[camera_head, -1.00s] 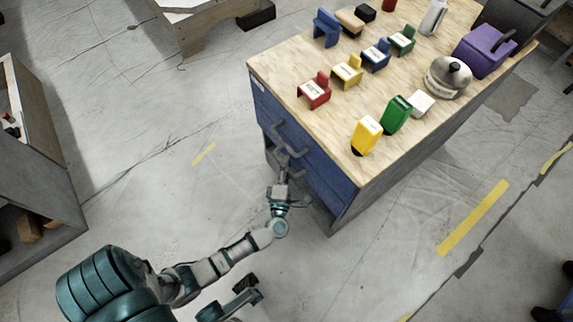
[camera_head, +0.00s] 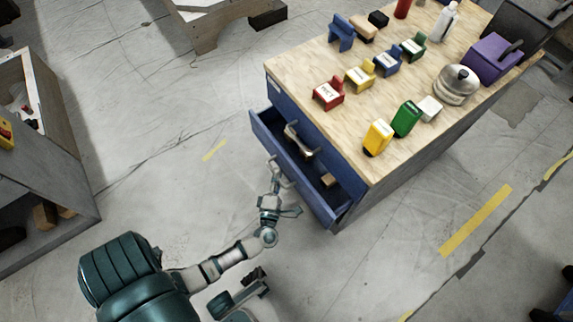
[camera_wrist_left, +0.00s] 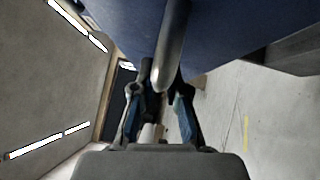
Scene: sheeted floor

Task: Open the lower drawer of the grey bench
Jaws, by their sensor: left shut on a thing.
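The grey bench (camera_head: 385,188) has a light wooden top and blue drawer fronts. Its lower drawer (camera_head: 262,128) stands pulled out, and its inside shows in the head view. The upper drawer (camera_head: 284,104) is closed, with its handle (camera_head: 293,130) above the open drawer. My left gripper (camera_head: 274,178) is shut on the lower drawer's handle at the front panel. In the left wrist view the grey handle (camera_wrist_left: 172,50) runs down between the two fingers (camera_wrist_left: 160,95), against the blue front (camera_wrist_left: 235,25). The fingers partly hide the grip.
A brown block (camera_head: 329,180) lies in the open drawer. A shelf unit (camera_head: 45,150) stands at the left. The floor left of the drawer is clear.

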